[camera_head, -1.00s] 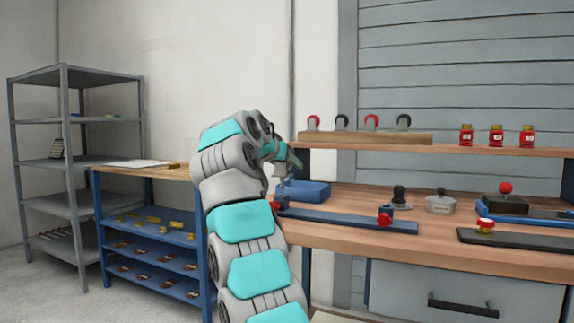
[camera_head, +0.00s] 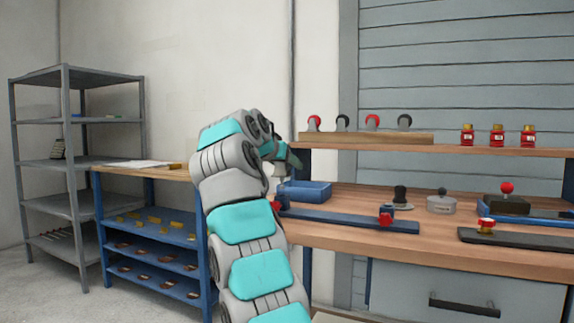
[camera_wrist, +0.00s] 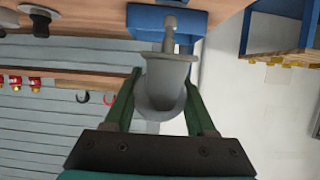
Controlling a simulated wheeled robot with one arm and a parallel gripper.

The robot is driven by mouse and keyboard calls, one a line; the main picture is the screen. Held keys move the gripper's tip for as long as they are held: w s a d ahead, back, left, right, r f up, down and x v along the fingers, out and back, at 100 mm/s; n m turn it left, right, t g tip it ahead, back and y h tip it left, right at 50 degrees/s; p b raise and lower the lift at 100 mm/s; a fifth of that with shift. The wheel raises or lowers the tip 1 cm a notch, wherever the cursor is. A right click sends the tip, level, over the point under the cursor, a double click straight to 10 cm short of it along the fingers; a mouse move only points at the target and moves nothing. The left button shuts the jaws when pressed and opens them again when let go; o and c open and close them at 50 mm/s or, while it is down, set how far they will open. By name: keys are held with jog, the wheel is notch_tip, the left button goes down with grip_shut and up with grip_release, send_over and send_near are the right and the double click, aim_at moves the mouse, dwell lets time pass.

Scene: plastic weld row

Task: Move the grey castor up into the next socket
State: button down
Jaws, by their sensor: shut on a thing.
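The grey castor (camera_wrist: 166,72) is between my gripper's two green fingers (camera_wrist: 161,80) in the wrist view. The fingers are shut on its rounded wheel part. Its flat plate and narrow stem point away from my palm, toward a blue tray. In the head view my gripper (camera_head: 289,160) is at the left end of the bench, above and beside the blue tray (camera_head: 306,191). The castor is too small and partly covered there to make out well. A wooden rack (camera_head: 366,138) on the upper shelf holds several red and dark castors standing in a row, wheels up.
Red jars (camera_head: 497,136) stand right of the rack on the shelf. On the bench are a blue rail (camera_head: 345,220) with red clamps, a dark stamp-like tool (camera_head: 400,196), a grey lidded pot (camera_head: 441,204) and a dark strip (camera_head: 520,241). A blue shelf unit (camera_head: 150,225) stands left of my arm.

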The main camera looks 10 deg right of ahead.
aim_at(282, 178)
jog(key=shift+f, duration=0.15)
jog(key=shift+f+b, duration=0.9)
jog(key=shift+b, duration=0.15)
jog(key=shift+f+b, duration=0.45)
jog(key=shift+f+b, duration=0.8)
jog(key=shift+b, duration=0.05)
dwell(1.0)
grip_release()
dwell(0.6)
